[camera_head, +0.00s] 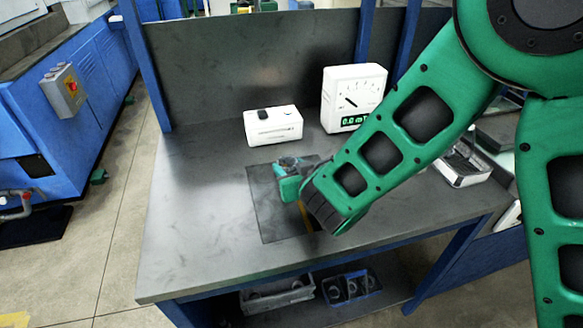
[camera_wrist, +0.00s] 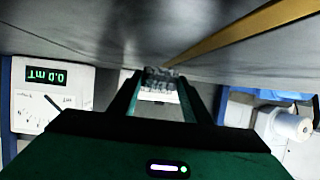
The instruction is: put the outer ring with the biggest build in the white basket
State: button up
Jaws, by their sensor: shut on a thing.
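My gripper (camera_head: 290,182) is over the dark mat (camera_head: 262,222) on the bench. It is shut on a small grey metal ring (camera_head: 288,162), seen at its tip. In the wrist view the two fingers (camera_wrist: 162,98) close on the ring (camera_wrist: 159,74), which is mostly hidden between them. Its size against other rings cannot be told. I cannot clearly identify a white basket; a white-rimmed tray (camera_head: 462,172) at the bench's right is partly hidden by my arm.
A white box (camera_head: 272,126) and a white gauge (camera_head: 352,98) reading about zero stand at the back. A grey bin (camera_head: 278,295) and a blue bin (camera_head: 352,287) with rings are on the shelf below. The bench's left side is clear.

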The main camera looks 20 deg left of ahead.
jog(key=shift+f, duration=0.1)
jog(key=o, duration=1.3)
